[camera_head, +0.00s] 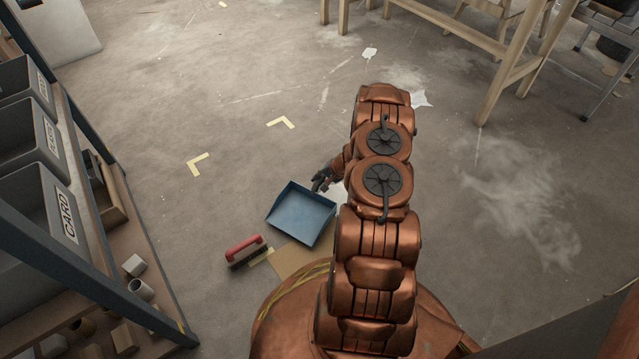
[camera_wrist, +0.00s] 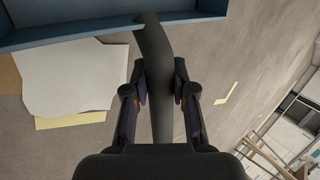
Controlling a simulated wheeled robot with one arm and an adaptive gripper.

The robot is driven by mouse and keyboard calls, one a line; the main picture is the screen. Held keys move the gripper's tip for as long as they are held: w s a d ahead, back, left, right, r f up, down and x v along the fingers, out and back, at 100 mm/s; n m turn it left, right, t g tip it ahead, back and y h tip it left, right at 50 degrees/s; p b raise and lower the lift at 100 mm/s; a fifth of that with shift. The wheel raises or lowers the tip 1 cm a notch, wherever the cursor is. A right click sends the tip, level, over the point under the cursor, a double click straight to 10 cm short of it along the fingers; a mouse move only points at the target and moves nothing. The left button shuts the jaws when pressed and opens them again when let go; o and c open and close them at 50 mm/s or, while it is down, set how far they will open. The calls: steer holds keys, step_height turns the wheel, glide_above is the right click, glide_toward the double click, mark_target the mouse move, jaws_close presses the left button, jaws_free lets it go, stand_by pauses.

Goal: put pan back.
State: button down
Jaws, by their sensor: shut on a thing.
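The pan is a blue dustpan (camera_head: 303,215) with a dark handle, in the middle of the head view. My gripper (camera_head: 322,182) is at its handle end, partly hidden behind my arm. In the wrist view the fingers (camera_wrist: 160,88) are shut on the dark handle (camera_wrist: 153,45), which runs between them to the blue pan (camera_wrist: 80,30) at the top. The pan looks empty. I cannot tell how far it is above the floor. Two yellow corner marks, a nearer one (camera_head: 198,164) and a farther one (camera_head: 281,122), are on the floor beyond it, up and left.
A red-handled brush (camera_head: 243,250) lies left of the pan, near brown cardboard (camera_head: 294,259). White paper (camera_wrist: 75,78) lies below the pan. A shelf with grey bins (camera_head: 45,205) stands at left, a wooden table (camera_head: 510,75) at upper right. Floor around the marks is clear.

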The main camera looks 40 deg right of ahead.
step_height(320, 180, down, 3)
steer(key=shift+s+r+b, duration=0.1)
steer(key=shift+r+b, duration=0.05)
steer(key=shift+b, duration=0.2)
steer(key=c, duration=1)
jaws_free()
steer(key=shift+o, duration=0.2)
steer(key=shift+r, duration=0.1)
